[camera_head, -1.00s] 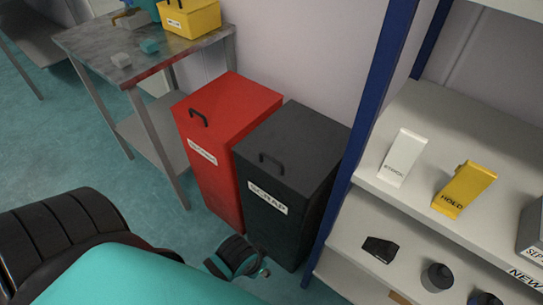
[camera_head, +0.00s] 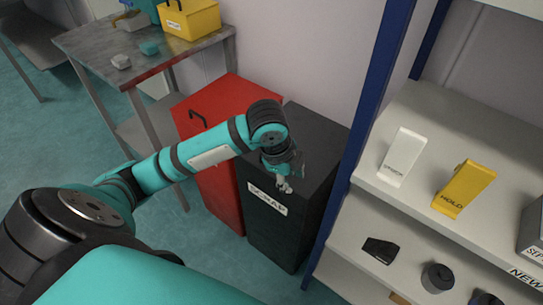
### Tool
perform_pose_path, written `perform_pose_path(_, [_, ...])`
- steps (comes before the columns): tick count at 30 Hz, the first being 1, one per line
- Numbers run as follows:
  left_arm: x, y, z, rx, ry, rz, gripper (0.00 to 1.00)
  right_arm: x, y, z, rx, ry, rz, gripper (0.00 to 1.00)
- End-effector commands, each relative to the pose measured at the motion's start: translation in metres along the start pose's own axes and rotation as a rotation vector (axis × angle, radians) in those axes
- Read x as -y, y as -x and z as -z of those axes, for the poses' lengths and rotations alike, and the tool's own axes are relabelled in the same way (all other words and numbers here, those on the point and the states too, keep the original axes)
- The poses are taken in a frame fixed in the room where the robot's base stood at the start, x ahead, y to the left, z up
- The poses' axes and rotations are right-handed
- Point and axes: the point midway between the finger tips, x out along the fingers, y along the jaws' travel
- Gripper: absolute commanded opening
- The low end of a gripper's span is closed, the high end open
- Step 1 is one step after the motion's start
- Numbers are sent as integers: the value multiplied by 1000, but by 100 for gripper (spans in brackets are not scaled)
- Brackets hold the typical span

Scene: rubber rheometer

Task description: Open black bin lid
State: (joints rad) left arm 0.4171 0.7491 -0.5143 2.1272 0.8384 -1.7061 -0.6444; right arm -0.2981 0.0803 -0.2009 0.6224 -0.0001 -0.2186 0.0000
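The black bin (camera_head: 282,231) with the SCRAP label stands on the floor between the red bin and the shelf. Its lid (camera_head: 318,140) is closed. My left arm reaches in from the left across the red bin. My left gripper (camera_head: 284,186) is at the front part of the black lid, where the lid handle is. The gripper hides the handle, and I cannot tell whether the fingers touch it or are open or shut. My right gripper is not in view.
The red bin (camera_head: 217,198) stands directly left of the black bin, partly behind my arm. A blue shelf post (camera_head: 362,130) rises close on the right. The shelf holds a white stand (camera_head: 402,157) and a yellow HOLD stand (camera_head: 464,188). A metal table (camera_head: 100,50) is at back left.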

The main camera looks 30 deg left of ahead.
Motion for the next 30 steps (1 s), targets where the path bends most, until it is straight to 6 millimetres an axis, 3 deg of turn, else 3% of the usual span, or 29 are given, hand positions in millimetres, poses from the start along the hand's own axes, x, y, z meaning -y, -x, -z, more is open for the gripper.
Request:
perform_pose_path(1, [26,22,-19,43,-61,7,34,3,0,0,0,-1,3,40])
perform_pose_path(4, [52,56,-45,86,-153,-20,34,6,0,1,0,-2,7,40])
perform_pose_path(9, [74,98,-74,112,-220,-49,34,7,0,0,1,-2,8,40])
perform_pose_path(12, [78,108,-80,112,-233,-58,34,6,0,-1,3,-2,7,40])
perform_pose_path(17, [77,95,-83,110,-236,-63,34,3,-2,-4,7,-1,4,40])
perform_pose_path(30, [72,2,-93,110,-236,-62,34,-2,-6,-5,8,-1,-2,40])
